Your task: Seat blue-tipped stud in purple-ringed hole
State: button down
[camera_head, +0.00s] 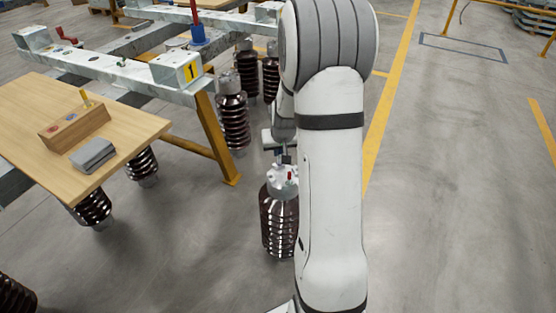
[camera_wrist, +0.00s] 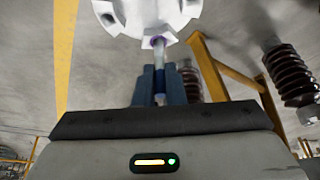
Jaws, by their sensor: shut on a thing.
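My gripper (camera_wrist: 159,82) is shut on a thin grey stud (camera_wrist: 159,58), which stands out between its two dark blue fingers. In the wrist view the stud's far end reaches the purple-ringed hole (camera_wrist: 156,41) in a lug of the pale metal flange (camera_wrist: 148,14). I cannot tell how far it is in, and no blue tip shows clearly. In the head view my gripper (camera_head: 285,158) is just above the flange (camera_head: 281,184) on top of a dark brown ribbed insulator (camera_head: 279,222). My arm partly hides this area. A red piece (camera_head: 290,176) stands on the flange.
A steel frame (camera_head: 110,70) and yellow leg (camera_head: 217,140) stand behind. Floor at right is clear.

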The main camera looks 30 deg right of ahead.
jog(key=shift+f, duration=1.15)
jog(key=shift+f+b, duration=0.25)
jog(key=shift+b, duration=0.15)
jog(key=c, duration=1.5)
grip_release()
jog(key=shift+r, duration=0.1)
